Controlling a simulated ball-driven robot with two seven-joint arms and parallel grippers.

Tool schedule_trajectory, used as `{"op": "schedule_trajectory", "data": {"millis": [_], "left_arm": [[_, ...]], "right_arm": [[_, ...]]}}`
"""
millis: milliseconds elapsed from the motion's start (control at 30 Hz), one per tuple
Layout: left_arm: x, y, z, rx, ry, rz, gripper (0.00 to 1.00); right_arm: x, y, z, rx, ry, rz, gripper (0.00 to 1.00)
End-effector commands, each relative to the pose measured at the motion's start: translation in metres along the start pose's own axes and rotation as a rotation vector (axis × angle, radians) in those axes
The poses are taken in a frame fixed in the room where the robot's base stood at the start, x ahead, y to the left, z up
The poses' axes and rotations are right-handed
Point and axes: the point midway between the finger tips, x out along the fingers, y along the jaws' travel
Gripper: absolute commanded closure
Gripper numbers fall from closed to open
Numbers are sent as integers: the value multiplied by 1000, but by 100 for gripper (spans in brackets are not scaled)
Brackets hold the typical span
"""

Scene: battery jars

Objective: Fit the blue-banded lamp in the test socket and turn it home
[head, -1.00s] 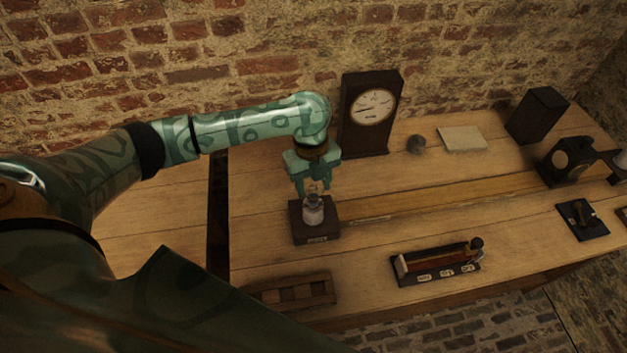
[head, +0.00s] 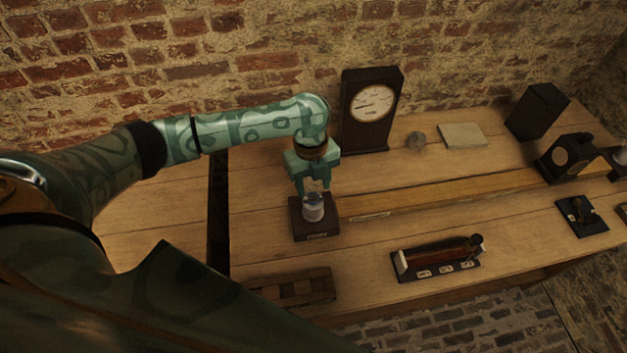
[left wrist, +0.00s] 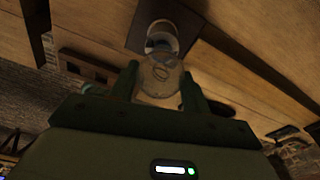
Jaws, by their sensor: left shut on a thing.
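The test socket is a pale round holder (head: 313,212) on a dark square base (head: 316,233) on the bench. My left gripper (head: 313,187) points down right above it. In the left wrist view, a clear glass lamp (left wrist: 161,74) is between the fingers of my left gripper (left wrist: 160,92), which is shut on it. The lamp's lower end meets the pale socket (left wrist: 162,36), in line with it. How deep it sits and the colour of its band cannot be told. My right gripper is not in view.
A dark wooden meter with a white dial (head: 371,108) stands just behind my left gripper. A dark rack (head: 293,289) lies in front. A long labelled holder (head: 437,262), a switch plate (head: 581,215) and dark boxes (head: 538,112) stand to the right.

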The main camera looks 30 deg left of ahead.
Motion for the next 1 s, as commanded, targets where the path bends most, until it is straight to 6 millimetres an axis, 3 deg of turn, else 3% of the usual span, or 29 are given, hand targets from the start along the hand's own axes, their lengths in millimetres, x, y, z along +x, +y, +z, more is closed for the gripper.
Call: {"op": "schedule_trajectory", "data": {"millis": [1000], "left_arm": [[2,0,0,25,1,4,80]], "right_arm": [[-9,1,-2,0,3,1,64]]}}
